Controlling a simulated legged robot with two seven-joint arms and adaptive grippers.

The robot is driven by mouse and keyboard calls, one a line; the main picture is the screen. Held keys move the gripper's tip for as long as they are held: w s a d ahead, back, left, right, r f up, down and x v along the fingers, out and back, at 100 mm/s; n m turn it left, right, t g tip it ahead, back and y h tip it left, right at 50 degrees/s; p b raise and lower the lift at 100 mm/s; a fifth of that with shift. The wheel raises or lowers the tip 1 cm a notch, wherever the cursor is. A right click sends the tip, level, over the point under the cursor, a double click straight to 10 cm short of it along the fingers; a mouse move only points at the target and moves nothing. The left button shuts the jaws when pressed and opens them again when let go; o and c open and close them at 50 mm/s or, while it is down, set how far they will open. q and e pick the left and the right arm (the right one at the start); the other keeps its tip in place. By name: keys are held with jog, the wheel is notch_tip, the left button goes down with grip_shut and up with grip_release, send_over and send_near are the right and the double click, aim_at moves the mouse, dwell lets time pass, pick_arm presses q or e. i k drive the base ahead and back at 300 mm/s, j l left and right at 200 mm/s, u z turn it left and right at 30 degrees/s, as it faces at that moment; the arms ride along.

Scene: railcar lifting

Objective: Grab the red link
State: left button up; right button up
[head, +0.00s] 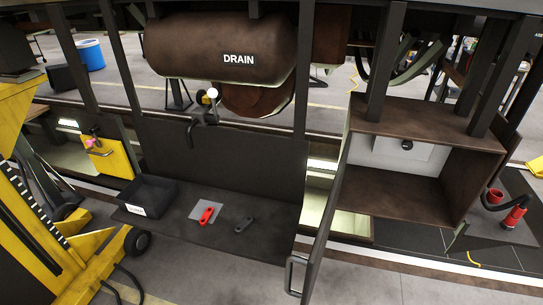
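The red link (207,216) lies flat on a small light grey plate (213,208) on the dark shelf (185,225) under the tank. A similar dark grey link (244,225) lies on the shelf just to its right, apart from it. Nothing covers the red link. Neither of my grippers shows in the head view, so I cannot see where they are relative to the link.
A black bin (148,194) with a white label stands left of the links. A yellow lifting machine (88,245) fills the left edge. The brown tank (220,50) marked DRAIN hangs above. An open brown cabinet (395,190) stands to the right. The shelf around the links is clear.

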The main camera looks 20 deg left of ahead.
aim_at(208, 215)
jog(key=j+u, duration=0.1)
jog(key=u, duration=0.3)
jog(key=k+j+u, duration=0.1)
jog(key=u, duration=0.3)
jog(key=j+u, duration=0.1)
jog(key=u, duration=0.25)
